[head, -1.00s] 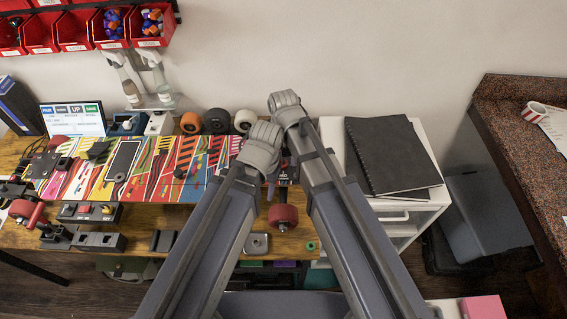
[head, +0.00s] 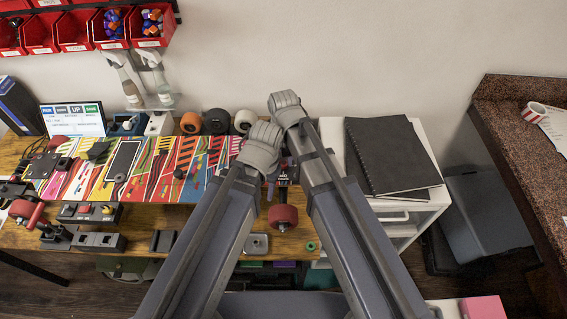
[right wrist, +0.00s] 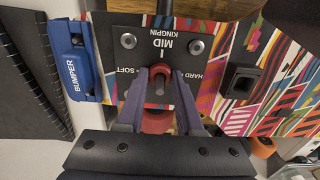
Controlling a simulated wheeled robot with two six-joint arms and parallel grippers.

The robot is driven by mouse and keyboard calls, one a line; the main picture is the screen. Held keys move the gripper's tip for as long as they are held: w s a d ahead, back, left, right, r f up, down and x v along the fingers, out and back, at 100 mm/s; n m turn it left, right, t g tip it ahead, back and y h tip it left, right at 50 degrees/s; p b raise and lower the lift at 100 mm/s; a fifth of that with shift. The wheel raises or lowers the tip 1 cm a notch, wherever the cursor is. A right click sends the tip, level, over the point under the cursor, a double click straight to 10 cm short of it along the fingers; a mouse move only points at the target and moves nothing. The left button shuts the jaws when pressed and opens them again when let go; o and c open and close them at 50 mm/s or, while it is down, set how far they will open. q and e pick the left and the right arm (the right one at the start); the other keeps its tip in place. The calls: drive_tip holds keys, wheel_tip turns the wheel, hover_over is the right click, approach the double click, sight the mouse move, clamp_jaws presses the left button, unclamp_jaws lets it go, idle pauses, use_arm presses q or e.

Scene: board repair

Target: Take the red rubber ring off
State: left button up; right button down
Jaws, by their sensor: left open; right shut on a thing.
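The red rubber ring (right wrist: 160,72) shows in the right wrist view around the pin, in front of the plate marked MID KINGPIN (right wrist: 160,42). My right gripper (right wrist: 159,80) has its two fingers on either side of the ring and is shut on it. The ring still encircles the pin. In the head view my right gripper (head: 286,108) is the upper one, its fingers hidden by my arm. My left gripper (head: 262,148) is open, just below and left of it; its fingertips are mostly hidden.
A blue BUMPER block (right wrist: 76,62) stands beside the plate. A black notebook (head: 388,155) lies on the white cabinet at right.

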drive_tip(key=shift+r, duration=0.1)
idle(0.3)
drive_tip(key=shift+r+p, duration=2.85)
drive_tip(key=shift+p, duration=0.1)
wheel_tip(320, 180, up, 7)
drive_tip(key=p, duration=0.7)
drive_tip(key=shift+f, duration=0.1)
